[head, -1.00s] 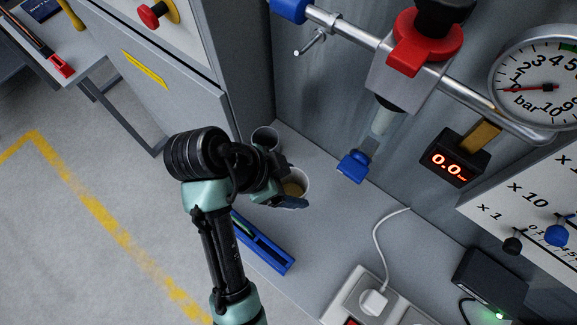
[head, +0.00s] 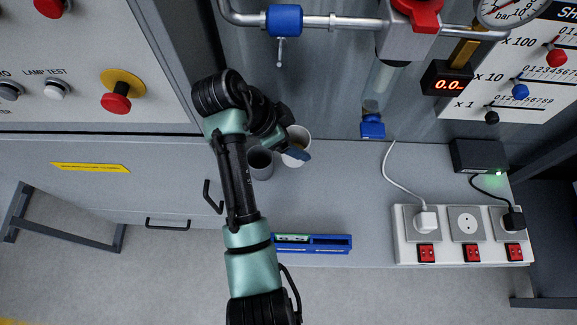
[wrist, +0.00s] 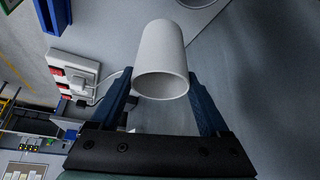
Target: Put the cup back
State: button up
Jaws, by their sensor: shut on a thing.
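A white cup (head: 299,133) stands out at my gripper (head: 294,150) in the head view, above or on the grey bench; I cannot tell which. The wrist view shows the same cup (wrist: 162,52) between the two blue fingers of my gripper (wrist: 162,88), which is shut on it. The cup's open rim faces the wrist camera. A grey cup (head: 260,164) stands on the bench just left of and below the white cup in the head view.
The grey bench (head: 345,195) is clear right of the cups. A blue tray (head: 328,244) lies at its front edge, with a socket strip (head: 462,238) at right. A blue-ended spout (head: 372,124) and a pipe (head: 335,22) are behind.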

notch_tip(320, 180, down, 4)
jog(key=shift+d+f, duration=0.1)
jog(key=shift+f, duration=2.25)
jog(key=shift+f, duration=0.2)
jog(key=o, duration=1.3)
jog(key=shift+a+r, duration=0.2)
jog(key=shift+r, duration=0.3)
jog(key=v, duration=1.1)
jog(key=shift+s+a+r, duration=0.1)
jog(key=shift+r, duration=0.1)
